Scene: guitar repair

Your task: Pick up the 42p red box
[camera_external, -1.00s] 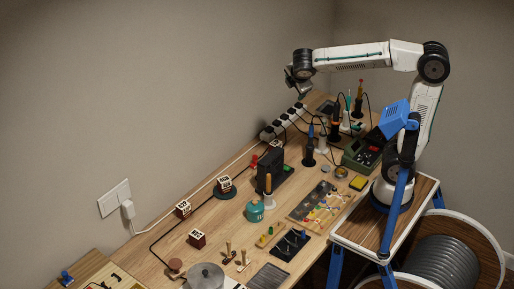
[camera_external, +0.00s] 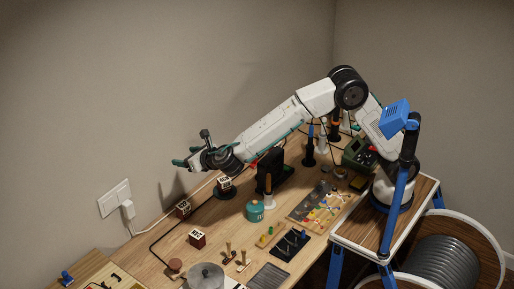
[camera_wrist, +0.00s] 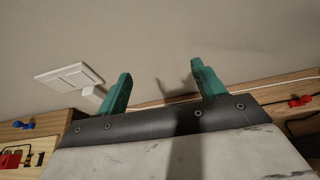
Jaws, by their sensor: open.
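Several small dark red boxes with white printed tops are on the wooden bench: one (camera_external: 183,208) near the wall, one (camera_external: 197,238) nearer the front, and one (camera_external: 224,182) on a round dark base. Their print is too small to tell which is 42p. My gripper (camera_external: 187,156) is above the bench near the wall, up and left of the box on the dark base. In the wrist view its two teal fingers (camera_wrist: 161,75) are apart with nothing between them. They face the wall, and none of these boxes can be made out clearly there.
A white wall socket (camera_external: 115,198) with a plug is left of the boxes; it also shows in the wrist view (camera_wrist: 70,76). A teal canister (camera_external: 255,211), an upright orange-handled tool (camera_external: 268,187) and a metal disc (camera_external: 206,276) stand nearby.

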